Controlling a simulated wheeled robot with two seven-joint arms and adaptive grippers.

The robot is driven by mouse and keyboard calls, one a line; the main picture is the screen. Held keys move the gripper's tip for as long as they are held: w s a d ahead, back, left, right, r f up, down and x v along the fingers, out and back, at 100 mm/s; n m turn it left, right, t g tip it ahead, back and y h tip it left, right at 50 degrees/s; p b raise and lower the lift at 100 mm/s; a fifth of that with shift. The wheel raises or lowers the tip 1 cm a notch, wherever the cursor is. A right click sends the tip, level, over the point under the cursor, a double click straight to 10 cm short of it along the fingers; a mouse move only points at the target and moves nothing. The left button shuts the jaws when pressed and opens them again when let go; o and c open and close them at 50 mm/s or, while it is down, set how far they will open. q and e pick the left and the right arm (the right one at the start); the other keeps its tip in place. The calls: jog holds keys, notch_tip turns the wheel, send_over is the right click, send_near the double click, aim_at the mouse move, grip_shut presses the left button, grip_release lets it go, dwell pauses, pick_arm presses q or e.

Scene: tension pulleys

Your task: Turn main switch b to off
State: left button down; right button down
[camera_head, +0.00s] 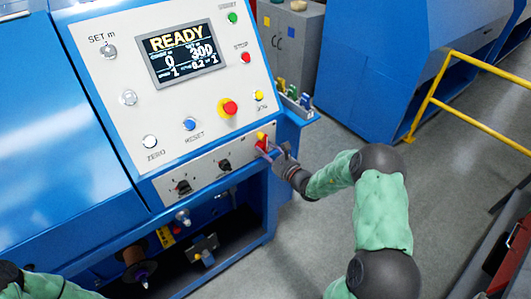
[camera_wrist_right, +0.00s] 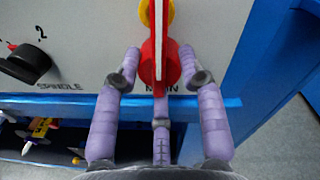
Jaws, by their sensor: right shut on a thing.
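The main switch is a red handle on a yellow base (camera_head: 262,142), at the right end of the lower grey strip of the blue machine's panel. In the right wrist view the red handle (camera_wrist_right: 159,50) stands upright above the label "MAIN", with the yellow base partly hidden behind it. My right gripper (camera_head: 272,152) is at the switch. In the right wrist view its purple fingers (camera_wrist_right: 160,75) are around the red handle, one on each side and one below. My left arm shows only at the bottom left corner; its gripper is out of view.
A black knob (camera_wrist_right: 28,63) labelled "SPINDLE" is left of the switch. Above are a red emergency button (camera_head: 230,107) and a display (camera_head: 184,53) reading "READY". A blue ledge (camera_wrist_right: 225,102) runs below the switch.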

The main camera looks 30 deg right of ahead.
jog(key=n+b, duration=0.2)
jog(key=n, duration=0.1)
jog(key=n+b, duration=0.3)
jog(key=n+h+b, duration=0.1)
jog(key=n+b, duration=0.2)
jog(key=shift+s+f, duration=0.1)
jog(key=shift+f, duration=0.25)
jog(key=shift+d+r, duration=0.1)
dwell(0.3)
jog(key=c, duration=0.9)
grip_release()
jog(key=shift+o, duration=0.8)
jog(key=shift+d, duration=0.2)
jog(key=shift+a+r, duration=0.1)
jog(key=shift+r, duration=0.05)
